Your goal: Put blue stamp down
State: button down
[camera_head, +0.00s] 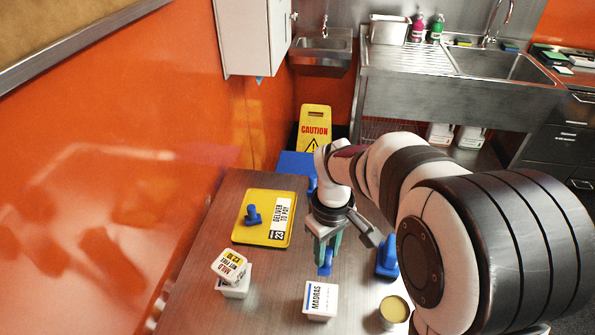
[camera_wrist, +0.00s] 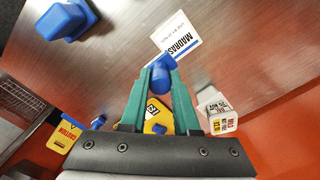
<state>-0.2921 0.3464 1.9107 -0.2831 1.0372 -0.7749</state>
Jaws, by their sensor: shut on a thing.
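My gripper (camera_head: 327,250) points down over the steel table and its teal fingers are closed on a blue stamp (camera_head: 325,266). In the wrist view the blue stamp (camera_wrist: 163,74) sits between the fingertips (camera_wrist: 160,72). I cannot tell whether its lower end touches the table. The stamp is behind the white MADRAS tub (camera_head: 320,300) and right of a yellow tray (camera_head: 240,236). Another blue stamp-like piece (camera_head: 252,218) stands on that tray beside a "DELIVER TO" label (camera_head: 281,218).
A larger blue object (camera_head: 386,262) stands right of my gripper, partly hidden by my arm. A round tub (camera_head: 393,309) is at the front right. A tilted MILD tub (camera_head: 229,266) rests on another white tub (camera_head: 235,288). Bare table (camera_head: 270,300) lies left of the MADRAS tub.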

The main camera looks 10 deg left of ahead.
jog(key=w+a, duration=0.4)
jog(key=w, duration=1.2)
send_over(274, 227)
notch_tip(274, 227, down, 11)
jog(key=shift+s+r, duration=0.1)
jog(key=shift+f, duration=0.3)
jog(key=shift+f, duration=0.1)
jog(key=c, duration=0.7)
grip_release()
jog(key=shift+o, duration=0.2)
